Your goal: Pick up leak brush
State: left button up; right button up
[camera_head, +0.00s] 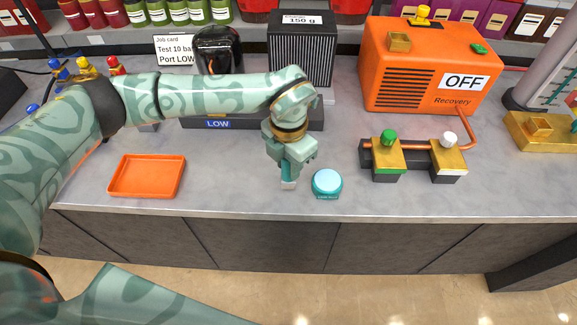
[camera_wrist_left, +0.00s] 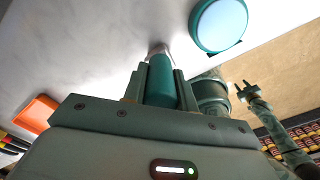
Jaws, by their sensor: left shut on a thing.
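The leak brush has a teal handle (camera_wrist_left: 162,80) and a pale tip. In the head view, its lower end (camera_head: 288,184) shows below the fingers. My left gripper (camera_head: 290,165) points down over the bench and is shut on the brush, which stands roughly upright between the fingers. The wrist view shows the handle between both fingers (camera_wrist_left: 162,92). The tip is close to the bench top; I cannot tell whether it touches. My right gripper (camera_wrist_left: 244,88) shows small at the right of the wrist view, its fingers apart and empty.
A round teal pot (camera_head: 327,183) stands just right of the brush. An empty orange tray (camera_head: 147,192) lies to the left. The brass valve block (camera_head: 388,157) and orange recovery machine (camera_head: 405,85) stand to the right. The front bench strip between tray and brush is clear.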

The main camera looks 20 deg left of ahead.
pick_arm(q)
notch_tip(320, 180, up, 3)
jog(key=shift+f, duration=0.15)
jog(key=s+d+r+p, duration=0.1)
jog(key=s+d+r, duration=0.2)
jog(key=d+r, duration=0.6)
jog(key=d, duration=0.4)
jog(key=shift+s+d+r+p, duration=0.2)
jog(key=shift+d+r+p, duration=0.15)
jog(key=shift+r, duration=0.05)
dwell(0.6)
